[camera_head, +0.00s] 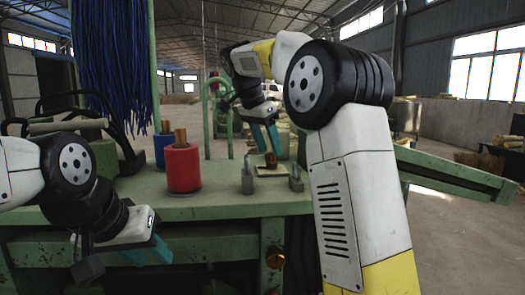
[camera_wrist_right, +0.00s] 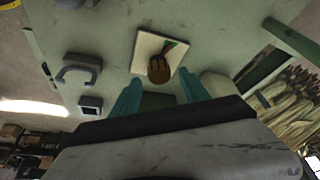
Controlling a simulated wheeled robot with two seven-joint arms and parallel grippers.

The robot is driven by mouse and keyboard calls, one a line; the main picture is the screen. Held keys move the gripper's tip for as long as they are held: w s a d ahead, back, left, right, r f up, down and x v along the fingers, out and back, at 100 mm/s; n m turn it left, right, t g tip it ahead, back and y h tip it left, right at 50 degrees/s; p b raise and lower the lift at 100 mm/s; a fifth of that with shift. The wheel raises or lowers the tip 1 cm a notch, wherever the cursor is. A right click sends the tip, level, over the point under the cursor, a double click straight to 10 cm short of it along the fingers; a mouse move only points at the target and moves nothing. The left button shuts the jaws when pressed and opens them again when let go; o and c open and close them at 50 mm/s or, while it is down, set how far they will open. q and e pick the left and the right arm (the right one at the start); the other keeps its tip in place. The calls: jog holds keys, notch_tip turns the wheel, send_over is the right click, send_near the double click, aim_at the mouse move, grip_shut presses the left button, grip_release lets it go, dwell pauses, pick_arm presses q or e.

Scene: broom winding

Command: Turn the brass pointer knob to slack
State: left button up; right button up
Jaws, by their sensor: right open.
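The brass pointer knob (camera_head: 271,160) stands on a pale square plate (camera_head: 295,184) on the green bench top. In the right wrist view the knob (camera_wrist_right: 159,70) sits on the plate (camera_wrist_right: 146,44), which has green and red marks beside the knob. My right gripper (camera_head: 266,146) points down over the knob. In the wrist view its teal fingers (camera_wrist_right: 160,92) are spread apart, and the knob shows just beyond and between their tips; contact cannot be made out. My left gripper (camera_head: 150,252) is low at the left, in front of the bench and away from the knob; its finger gap is unclear.
Red (camera_head: 183,168) and blue (camera_head: 163,148) spools stand further left, below hanging blue bristles (camera_head: 110,50). The bench top (camera_head: 225,203) before the plate is clear.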

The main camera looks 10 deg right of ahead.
jog(key=shift+x, duration=0.9)
grip_shut()
